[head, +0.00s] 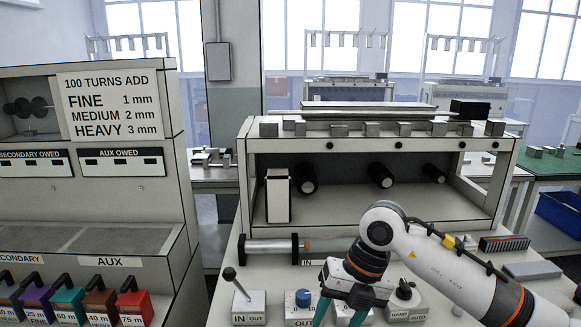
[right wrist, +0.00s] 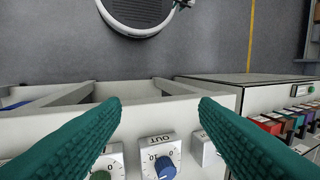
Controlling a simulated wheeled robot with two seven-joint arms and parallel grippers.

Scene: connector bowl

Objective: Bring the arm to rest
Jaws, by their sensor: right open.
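My right arm (head: 435,262) comes in from the right in the head view and bends down over the front of the bench. My right gripper (head: 336,314) points down, its teal fingers apart above the row of control blocks; the fingertips run toward the bottom edge. In the right wrist view the gripper (right wrist: 160,102) is open with nothing between its fingers. My left gripper is in neither view.
A lever block (head: 249,306), a blue-knobbed block (head: 303,305) and a HAND/AUTO switch (head: 405,300) surround the gripper. Behind is an open-fronted machine housing (head: 380,135). Grey floor (right wrist: 200,45) shows in the wrist view.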

